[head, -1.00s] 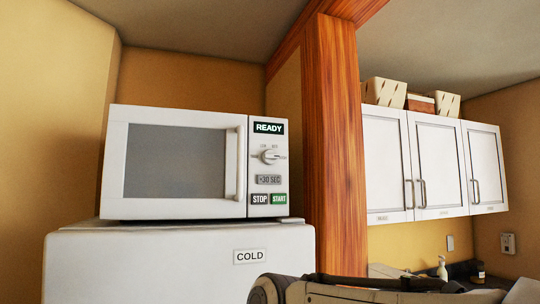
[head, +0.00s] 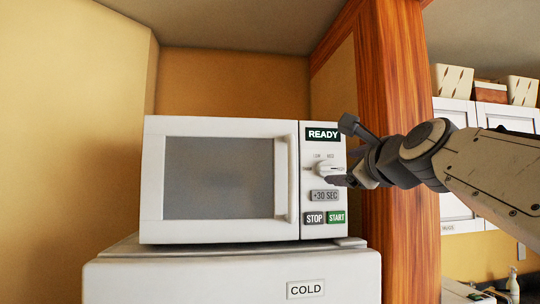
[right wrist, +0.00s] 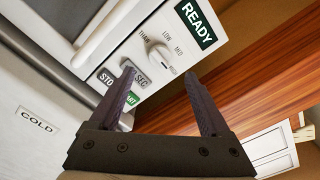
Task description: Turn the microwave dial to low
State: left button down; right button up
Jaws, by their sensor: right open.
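The white microwave (head: 152,180) stands on top of the white fridge (head: 230,275), its door shut. Its round dial (head: 324,168) is on the right-hand panel, between the green READY display and the +30 SEC button. In the right wrist view the dial (right wrist: 160,53) is ringed by small labels, LOW and MED among them. I cannot tell for sure which one it points to. My right gripper (head: 343,150) is open and empty in front of the panel. In the right wrist view its fingertips (right wrist: 160,72) are on either side below the dial, seemingly apart from it. My left gripper is out of view.
The STOP button (head: 314,218) and START button (head: 336,217) sit low on the panel, close to the lower finger. A wooden post (head: 395,75) rises just right of the microwave, behind my right arm. White wall cabinets (head: 508,118) are farther right.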

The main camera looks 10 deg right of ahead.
aim_at(329, 168)
jog(key=w+p, duration=0.3)
jog(key=w, duration=0.3)
jog(key=shift+w+a+p, duration=0.15)
jog(key=shift+w+p, duration=0.15)
jog(key=shift+p, duration=0.05)
jog(key=shift+w, duration=0.6)
jog(key=c, duration=1.2)
grip_shut()
